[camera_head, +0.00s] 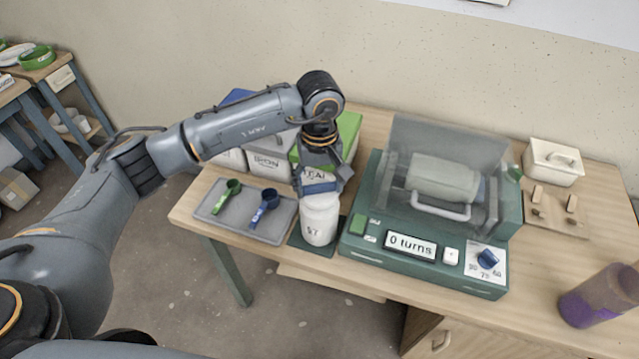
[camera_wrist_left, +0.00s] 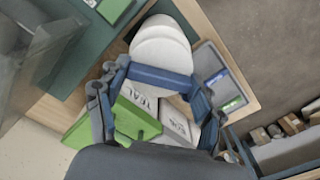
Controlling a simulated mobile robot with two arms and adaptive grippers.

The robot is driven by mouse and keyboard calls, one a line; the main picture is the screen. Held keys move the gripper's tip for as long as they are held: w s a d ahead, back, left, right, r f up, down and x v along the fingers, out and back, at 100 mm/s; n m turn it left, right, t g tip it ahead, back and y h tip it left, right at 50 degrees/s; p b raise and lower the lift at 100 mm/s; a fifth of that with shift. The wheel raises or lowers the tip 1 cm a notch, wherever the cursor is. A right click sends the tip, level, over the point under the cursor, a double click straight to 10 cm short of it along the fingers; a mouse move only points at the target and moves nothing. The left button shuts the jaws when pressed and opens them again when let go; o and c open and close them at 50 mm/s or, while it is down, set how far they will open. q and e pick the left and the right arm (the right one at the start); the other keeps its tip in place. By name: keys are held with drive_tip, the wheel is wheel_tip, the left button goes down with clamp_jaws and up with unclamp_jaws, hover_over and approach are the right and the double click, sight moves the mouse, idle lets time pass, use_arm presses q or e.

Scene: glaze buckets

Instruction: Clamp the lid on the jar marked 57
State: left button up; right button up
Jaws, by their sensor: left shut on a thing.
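The white jar marked 57 (camera_head: 319,222) stands upright on a small dark green mat (camera_head: 300,240) at the table's front edge, left of the machine. My left gripper (camera_head: 319,184) is above it, pointing down. It is shut on a blue bar (camera_wrist_left: 162,77) that spans between its fingertips at the jar's top. In the left wrist view the white jar (camera_wrist_left: 160,45) shows just beyond the bar. Whether the bar touches the jar or its lid is hard to tell, and the gripper hides part of the jar's top. My right gripper is not in view.
A green machine (camera_head: 420,255) with a clear cover and a "0 turns" display stands close right of the jar. A grey tray (camera_head: 235,222) with green and blue scoops lies left. Lidded buckets (camera_head: 268,165) stand behind. A purple-filled bottle (camera_head: 597,295) is far right.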

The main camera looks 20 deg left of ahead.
use_arm(q)
drive_tip(key=shift+f+b, duration=0.4)
drive_tip(key=shift+b, duration=0.1)
idle(0.6)
drive_tip(key=shift+f+m+b, duration=0.15)
drive_tip(key=shift+m+b, duration=0.25)
drive_tip(key=shift+b, duration=0.15)
drive_tip(key=shift+m+b, duration=1.25)
drive_tip(key=shift+m, duration=0.45)
